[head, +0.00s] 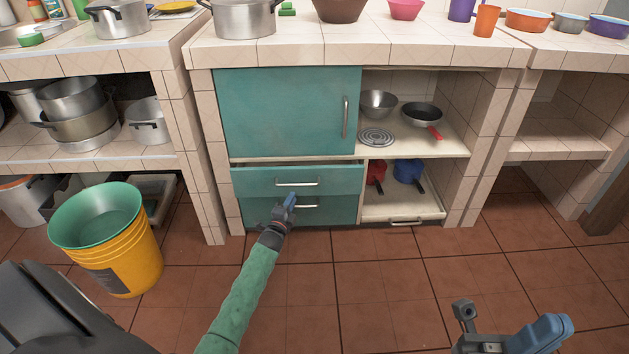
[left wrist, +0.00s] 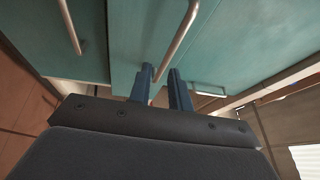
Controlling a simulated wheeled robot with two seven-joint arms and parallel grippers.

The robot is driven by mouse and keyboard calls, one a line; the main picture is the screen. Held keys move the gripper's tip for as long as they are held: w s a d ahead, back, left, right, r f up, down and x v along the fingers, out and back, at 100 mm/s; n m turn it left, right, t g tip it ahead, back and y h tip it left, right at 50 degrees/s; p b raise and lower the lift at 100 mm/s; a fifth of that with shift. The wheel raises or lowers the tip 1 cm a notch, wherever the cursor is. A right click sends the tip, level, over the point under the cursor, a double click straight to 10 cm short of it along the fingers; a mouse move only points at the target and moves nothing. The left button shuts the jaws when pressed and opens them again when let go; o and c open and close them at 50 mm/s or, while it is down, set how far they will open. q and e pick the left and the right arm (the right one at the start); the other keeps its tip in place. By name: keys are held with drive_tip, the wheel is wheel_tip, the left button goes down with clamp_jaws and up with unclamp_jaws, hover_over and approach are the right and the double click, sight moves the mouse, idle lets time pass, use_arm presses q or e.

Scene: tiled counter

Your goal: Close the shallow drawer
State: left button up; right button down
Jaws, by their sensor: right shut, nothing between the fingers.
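The shallow upper teal drawer (head: 252,181) sits below the cabinet door and stands out a little from the cabinet, with a dark gap along its top. It has a silver bar handle (head: 297,183). The lower teal drawer (head: 335,213) is under it. My left gripper (head: 291,197) is at the drawer fronts, close to the handles. In the left wrist view its two fingers (left wrist: 162,88) are apart, with a silver handle (left wrist: 178,38) running down close to them; contact is unclear. My right gripper (head: 550,335) is shut and empty at the lower right, away from the cabinet.
A closed teal door (head: 285,110) is above the drawers. Open shelves (head: 440,143) with bowls and pans are to the right. A yellow bucket (head: 135,255) stands on the floor at left. The tiled floor (head: 380,280) before the cabinet is clear.

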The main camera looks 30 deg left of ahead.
sight(299, 184)
use_arm(q)
drive_tip(key=shift+m, duration=0.9)
drive_tip(key=shift+d+r+b+x, duration=0.1)
drive_tip(key=shift+r+b+x, duration=0.15)
drive_tip(key=shift+x, duration=1.05)
drive_tip(key=shift+d+r+b+x, duration=0.1)
drive_tip(key=shift+b+x, duration=0.2)
drive_tip(key=shift+x, duration=0.95)
drive_tip(key=shift+r+b+x, duration=0.2)
drive_tip(key=shift+b+x, duration=0.05)
drive_tip(key=shift+x, duration=1.05)
clamp_jaws()
